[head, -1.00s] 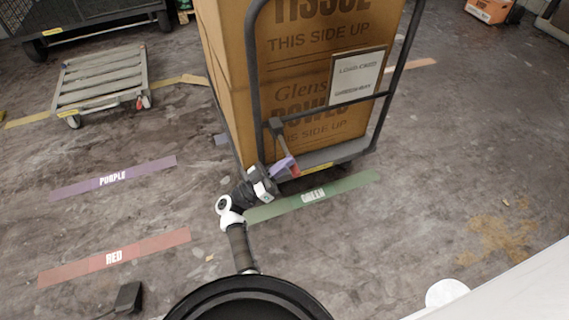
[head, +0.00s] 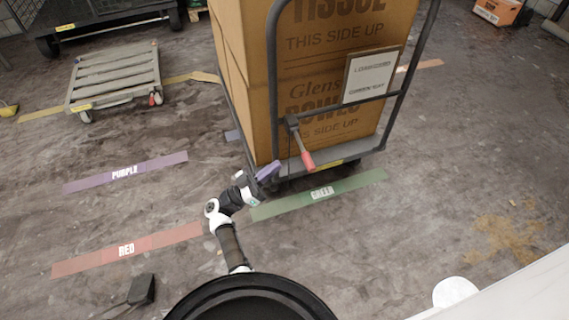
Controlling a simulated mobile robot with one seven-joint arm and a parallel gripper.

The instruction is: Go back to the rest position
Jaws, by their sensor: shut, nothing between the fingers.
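My gripper (head: 268,171) is at the end of my arm, low in front of the cart, with its fingers shut and nothing held. It sits just left of a red-handled lever (head: 305,153) that hangs from the cart's frame, and it looks apart from it. The cart (head: 408,62) has a dark tubular frame and carries tall brown cardboard boxes (head: 340,65). A framed paper sign (head: 370,74) hangs on its bars.
A green floor strip (head: 350,187) lies in front of the cart. Purple (head: 90,183) and red (head: 80,264) strips lie to the left. A low grey dolly (head: 115,75) stands at the upper left.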

